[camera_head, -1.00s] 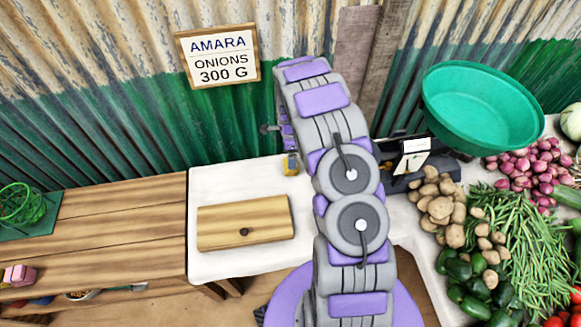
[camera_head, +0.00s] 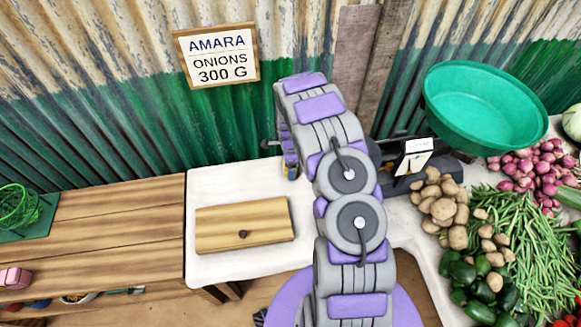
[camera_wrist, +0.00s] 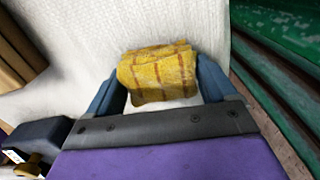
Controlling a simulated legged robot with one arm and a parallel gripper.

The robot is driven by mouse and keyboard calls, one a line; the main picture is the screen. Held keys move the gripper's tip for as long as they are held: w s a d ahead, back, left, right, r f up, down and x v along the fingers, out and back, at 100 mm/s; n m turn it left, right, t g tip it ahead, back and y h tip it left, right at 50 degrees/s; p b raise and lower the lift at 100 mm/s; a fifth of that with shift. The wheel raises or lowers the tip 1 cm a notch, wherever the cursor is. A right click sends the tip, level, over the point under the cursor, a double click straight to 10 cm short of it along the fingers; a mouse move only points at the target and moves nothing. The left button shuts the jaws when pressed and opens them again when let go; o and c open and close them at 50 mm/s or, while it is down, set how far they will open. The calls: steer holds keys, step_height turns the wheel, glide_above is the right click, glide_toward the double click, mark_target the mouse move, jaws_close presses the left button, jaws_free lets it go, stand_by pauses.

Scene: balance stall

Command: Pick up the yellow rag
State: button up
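The yellow rag (camera_wrist: 158,75), folded and checked with brown lines, lies on the white cloth in the wrist view. My gripper (camera_wrist: 160,68) is open, with its blue fingers on the left and right sides of the rag. The rag sits between the fingers; its right edge looks close to or against the right finger, and I cannot tell if they touch. In the head view my gripper (camera_head: 290,168) is down at the white-covered table near the wall, and it hides most of the rag.
A scale with a green bowl (camera_head: 485,110) stands to the right, beside potatoes (camera_head: 440,208), onions (camera_head: 530,165) and green beans (camera_head: 525,240). The corrugated wall (camera_head: 130,135) is close behind.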

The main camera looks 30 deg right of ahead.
steer(key=c, duration=0.6)
steer(key=shift+r, duration=0.15)
steer(key=shift+c, duration=0.2)
step_height(320, 180, up, 10)
steer(key=shift+f+p, duration=0.1)
steer(key=shift+p, duration=1)
